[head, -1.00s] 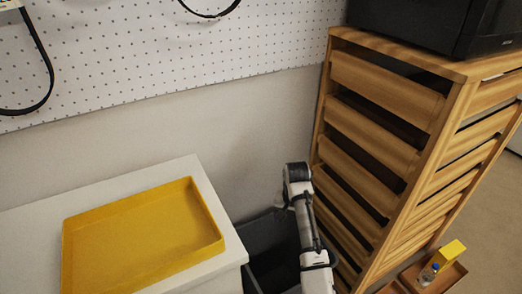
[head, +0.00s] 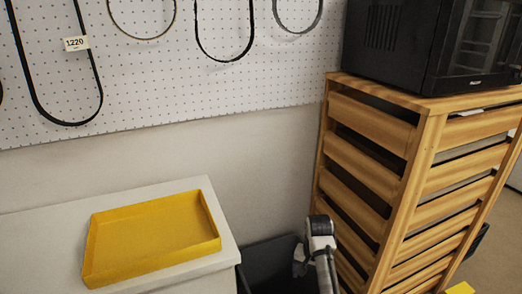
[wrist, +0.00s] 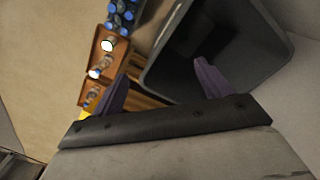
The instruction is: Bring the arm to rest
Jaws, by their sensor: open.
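My arm (head: 322,250) rises at the bottom of the head view, between the white counter and the wooden slatted cabinet. In the wrist view my gripper (wrist: 160,90) shows two dark purple fingers set wide apart. It is open, with nothing between the fingers. It points down, with a dark open bin (wrist: 215,45) beyond the right finger. The bin (head: 262,265) also shows in the head view, behind and left of my arm. The fingertips are hidden in the head view.
An empty yellow tray (head: 150,237) lies on the white counter (head: 50,225) at left. The wooden cabinet (head: 375,165) with a black microwave (head: 410,45) on top stands close at right. Belts hang on the pegboard. Wooden boxes with bottles (wrist: 106,48) show in the wrist view.

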